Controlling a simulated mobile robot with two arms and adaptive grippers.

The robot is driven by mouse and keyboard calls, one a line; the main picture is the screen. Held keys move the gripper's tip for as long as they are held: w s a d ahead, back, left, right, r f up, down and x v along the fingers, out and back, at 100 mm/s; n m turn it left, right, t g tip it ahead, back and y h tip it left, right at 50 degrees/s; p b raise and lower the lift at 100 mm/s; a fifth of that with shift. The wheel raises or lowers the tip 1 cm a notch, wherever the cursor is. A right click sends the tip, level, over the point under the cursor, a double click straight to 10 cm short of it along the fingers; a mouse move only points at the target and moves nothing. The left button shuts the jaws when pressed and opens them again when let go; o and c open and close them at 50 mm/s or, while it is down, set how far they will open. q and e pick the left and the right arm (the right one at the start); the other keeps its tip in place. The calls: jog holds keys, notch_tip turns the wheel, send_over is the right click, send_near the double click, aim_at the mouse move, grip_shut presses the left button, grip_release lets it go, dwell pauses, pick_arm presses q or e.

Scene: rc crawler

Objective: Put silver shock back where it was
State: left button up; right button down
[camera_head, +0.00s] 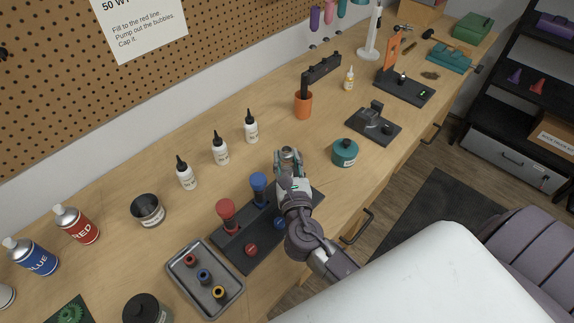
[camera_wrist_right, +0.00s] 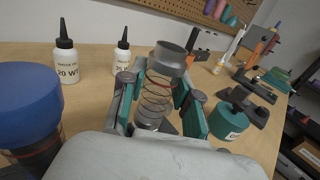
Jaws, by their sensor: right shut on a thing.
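The silver shock (camera_wrist_right: 168,57), with a grey cap and an open coil spring, stands roughly upright in my right gripper (camera_wrist_right: 158,98). In the head view the silver shock (camera_head: 289,153) shows above the fingers of my right gripper (camera_head: 288,168). The two fingers are shut around it from both sides. The black stand (camera_head: 236,262) holds a red shock (camera_head: 227,212) and a blue shock (camera_head: 259,187). My right gripper is over the stand's right end and hides part of it. I cannot tell whether the shock's lower end touches anything. My left gripper is not in view.
A red cap (camera_head: 251,249) and a blue cap (camera_head: 279,223) sit at the stand's front. A grey tray (camera_head: 178,272) with small rings lies to the left. A teal jar (camera_head: 345,152) stands to the right. White bottles (camera_head: 220,151) stand behind.

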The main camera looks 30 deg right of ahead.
notch_tip(320, 180, down, 2)
jog(key=shift+f, duration=0.15)
jog(key=c, duration=0.8)
grip_release()
jog(key=shift+f, duration=0.1)
